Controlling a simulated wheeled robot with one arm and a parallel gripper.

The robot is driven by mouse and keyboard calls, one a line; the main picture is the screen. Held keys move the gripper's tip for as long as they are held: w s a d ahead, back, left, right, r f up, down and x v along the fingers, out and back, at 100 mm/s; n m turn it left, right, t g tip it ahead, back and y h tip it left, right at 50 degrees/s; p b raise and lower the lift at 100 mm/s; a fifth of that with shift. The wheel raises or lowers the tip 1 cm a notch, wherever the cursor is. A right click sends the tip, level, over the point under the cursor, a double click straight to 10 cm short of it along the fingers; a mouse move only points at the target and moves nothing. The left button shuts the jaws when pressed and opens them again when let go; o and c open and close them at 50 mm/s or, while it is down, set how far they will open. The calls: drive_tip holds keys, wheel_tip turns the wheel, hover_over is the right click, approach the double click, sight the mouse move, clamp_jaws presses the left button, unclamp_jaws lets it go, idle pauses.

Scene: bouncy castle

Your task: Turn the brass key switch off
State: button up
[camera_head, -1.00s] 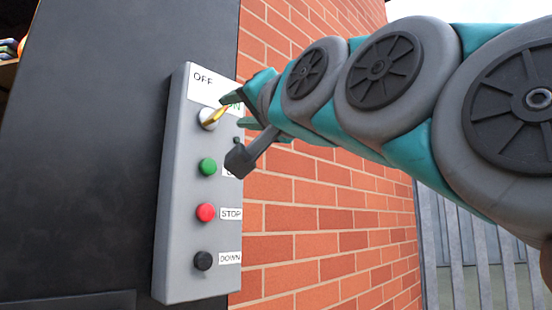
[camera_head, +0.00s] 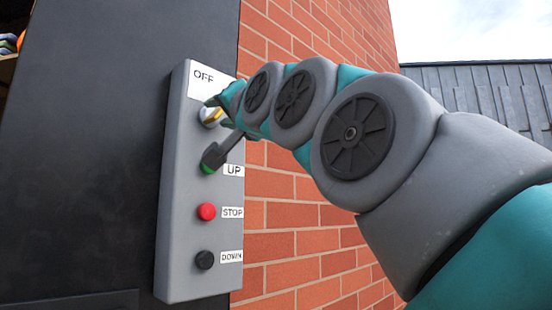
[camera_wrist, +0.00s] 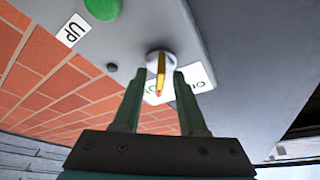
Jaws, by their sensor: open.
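The brass key switch (camera_wrist: 161,70) sits at the top of a grey control box (camera_head: 180,225). In the wrist view its brass lever lies between my two fingertips, with a gap on each side, and points toward the white label's partly hidden green lettering. In the head view the switch's pale round base and some brass (camera_head: 210,115) show beside my gripper (camera_head: 215,110), which hides part of it. The OFF mark (camera_head: 203,76) shows above the switch. My gripper (camera_wrist: 157,72) is open around the lever; I cannot see contact.
A brick wall (camera_head: 320,215) stands to the right, a dark panel (camera_head: 90,150) to the left.

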drive_tip(key=shift+c, duration=0.2)
clamp_jaws()
idle(0.4)
